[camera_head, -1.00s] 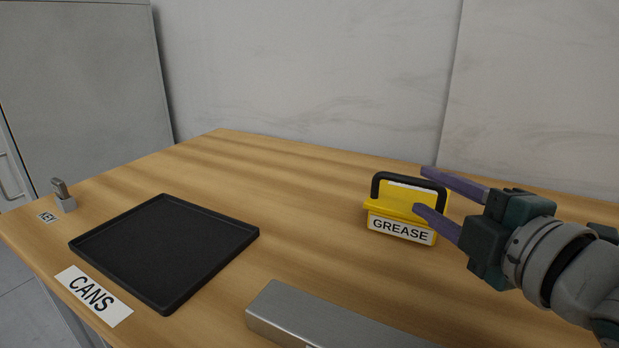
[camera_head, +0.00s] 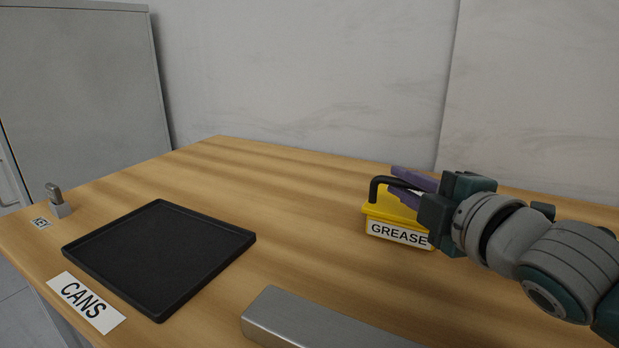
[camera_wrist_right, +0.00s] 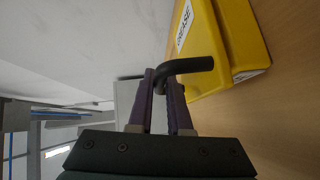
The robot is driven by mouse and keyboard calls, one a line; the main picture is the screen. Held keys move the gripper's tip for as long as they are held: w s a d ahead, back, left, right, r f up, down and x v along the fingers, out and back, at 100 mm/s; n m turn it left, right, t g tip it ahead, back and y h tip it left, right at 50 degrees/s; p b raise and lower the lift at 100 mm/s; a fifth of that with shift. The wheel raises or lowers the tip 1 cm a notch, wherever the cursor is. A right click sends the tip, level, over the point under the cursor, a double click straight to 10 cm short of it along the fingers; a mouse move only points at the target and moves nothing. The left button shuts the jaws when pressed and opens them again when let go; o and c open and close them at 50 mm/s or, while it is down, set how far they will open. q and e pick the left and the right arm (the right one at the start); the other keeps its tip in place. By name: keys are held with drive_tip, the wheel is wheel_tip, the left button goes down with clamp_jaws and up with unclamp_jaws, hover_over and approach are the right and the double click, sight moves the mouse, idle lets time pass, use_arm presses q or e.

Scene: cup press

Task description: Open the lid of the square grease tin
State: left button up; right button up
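The square grease tin (camera_head: 378,224) is yellow, with a GREASE label on its front, and stands on the table at right. Its lid (camera_head: 388,207) appears to lie flat on the body. A black handle (camera_head: 377,184) arches over it. In the right wrist view, the tin (camera_wrist_right: 220,45) is at upper right. My right gripper (camera_head: 392,179) has come in from the right with its purple fingers close together on the handle. The right wrist view shows the handle (camera_wrist_right: 195,65) bending between the fingertips (camera_wrist_right: 161,76). The fingers hide part of the handle and lid. My left gripper is out of view.
A black tray (camera_head: 160,255) and a CANS label (camera_head: 86,301) lie at left. A small grey KEY fixture (camera_head: 58,203) stands at the far left edge. A grey metal block (camera_head: 300,320) is at the front. The table between tray and tin is clear; a wall stands behind.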

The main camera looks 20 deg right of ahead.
clamp_jaws()
idle(1.0)
